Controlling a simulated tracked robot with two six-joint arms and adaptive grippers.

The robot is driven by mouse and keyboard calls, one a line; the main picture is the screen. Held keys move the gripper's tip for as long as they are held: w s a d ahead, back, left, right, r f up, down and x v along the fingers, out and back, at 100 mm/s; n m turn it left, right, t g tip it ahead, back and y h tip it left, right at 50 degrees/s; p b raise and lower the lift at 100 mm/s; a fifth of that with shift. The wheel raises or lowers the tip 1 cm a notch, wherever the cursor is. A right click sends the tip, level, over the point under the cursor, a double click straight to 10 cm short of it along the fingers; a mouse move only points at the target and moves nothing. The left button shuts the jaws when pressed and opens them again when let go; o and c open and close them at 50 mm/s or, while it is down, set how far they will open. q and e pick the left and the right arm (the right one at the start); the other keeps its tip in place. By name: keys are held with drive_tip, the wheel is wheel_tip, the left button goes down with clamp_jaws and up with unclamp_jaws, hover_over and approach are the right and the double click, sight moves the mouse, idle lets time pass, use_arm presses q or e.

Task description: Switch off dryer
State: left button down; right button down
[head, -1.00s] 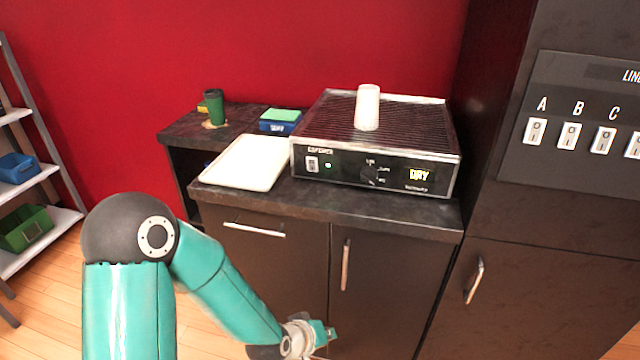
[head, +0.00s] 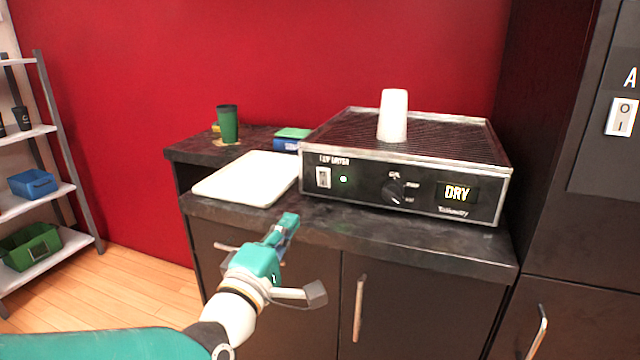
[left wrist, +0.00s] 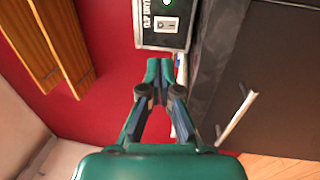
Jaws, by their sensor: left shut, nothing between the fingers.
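The dryer (head: 405,165) is a black box with a metal frame and a ribbed top on the dark counter. Its front has a white rocker switch (head: 323,177) at the left, a lit green light (head: 343,179), a knob (head: 393,193) and a display reading DRY (head: 457,192). A white cup (head: 392,115) stands upside down on top. My left gripper (head: 287,222) is shut and empty, in front of the counter edge, below and left of the switch and apart from it. In the left wrist view the switch (left wrist: 167,24) is just beyond the fingertips (left wrist: 160,64). My right gripper is not in view.
A white tray (head: 246,178) lies left of the dryer. A green cup (head: 228,124) and a blue box with a green top (head: 291,139) are behind it. A tall dark cabinet (head: 560,150) stands close at the right. Cabinet handles (head: 359,307) stick out below the counter.

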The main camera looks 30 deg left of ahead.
sight(323, 174)
use_arm(q)
drive_tip(key=p+x, duration=0.1)
drive_tip(key=x, duration=1.3)
drive_tip(key=shift+d, duration=0.15)
drive_tip(key=shift+p, duration=0.3)
